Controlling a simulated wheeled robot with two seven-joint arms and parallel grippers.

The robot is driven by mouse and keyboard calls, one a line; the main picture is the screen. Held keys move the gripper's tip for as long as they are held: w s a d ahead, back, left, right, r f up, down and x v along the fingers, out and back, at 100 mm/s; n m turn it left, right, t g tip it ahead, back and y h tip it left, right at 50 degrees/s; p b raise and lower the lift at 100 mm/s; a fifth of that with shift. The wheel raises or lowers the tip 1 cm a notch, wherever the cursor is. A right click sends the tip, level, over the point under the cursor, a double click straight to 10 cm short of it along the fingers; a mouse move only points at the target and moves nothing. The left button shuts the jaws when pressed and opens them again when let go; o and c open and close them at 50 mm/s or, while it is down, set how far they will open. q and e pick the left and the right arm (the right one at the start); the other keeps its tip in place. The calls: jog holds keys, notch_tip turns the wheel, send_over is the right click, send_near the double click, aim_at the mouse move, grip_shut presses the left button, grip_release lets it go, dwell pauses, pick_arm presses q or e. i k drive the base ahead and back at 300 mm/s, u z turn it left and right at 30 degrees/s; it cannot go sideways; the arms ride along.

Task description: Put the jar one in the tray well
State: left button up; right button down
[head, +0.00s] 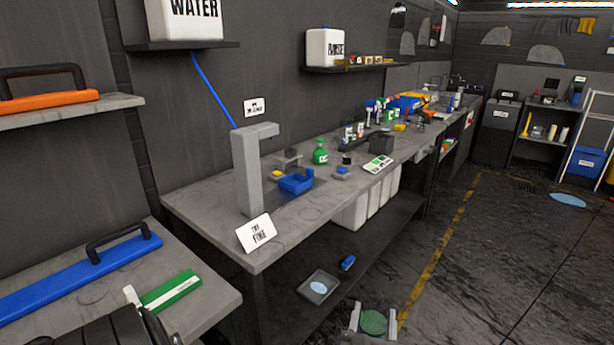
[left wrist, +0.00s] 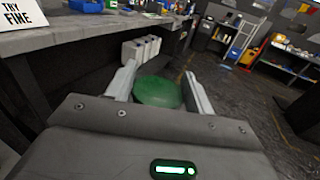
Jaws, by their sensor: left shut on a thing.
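My left gripper (head: 373,318) is low in the head view, in front of the bench. It is shut on a round, green-topped object, likely the jar (head: 373,323), which also shows between the fingers in the left wrist view (left wrist: 158,92). The jar's lower part is hidden, and no label on it can be read. A dark, shallow tray (head: 306,292) with a pale blue oval in it lies low under the bench, left of and beyond the gripper. A small blue tray (head: 297,183) stands on the bench top. I cannot tell which has the tray well.
The grey bench (head: 205,205) carries a grey post (head: 246,170), a "TRY FINE" card (head: 257,233), a green bottle (head: 320,153) and several small items. White containers (head: 372,200) stand under it. A blue object (head: 348,262) lies by the dark tray. Open floor is to the right.

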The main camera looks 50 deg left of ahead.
aim_at(300, 180)
jog(key=u, duration=0.35)
jog(key=i, duration=1.15)
jog(key=u, duration=0.4)
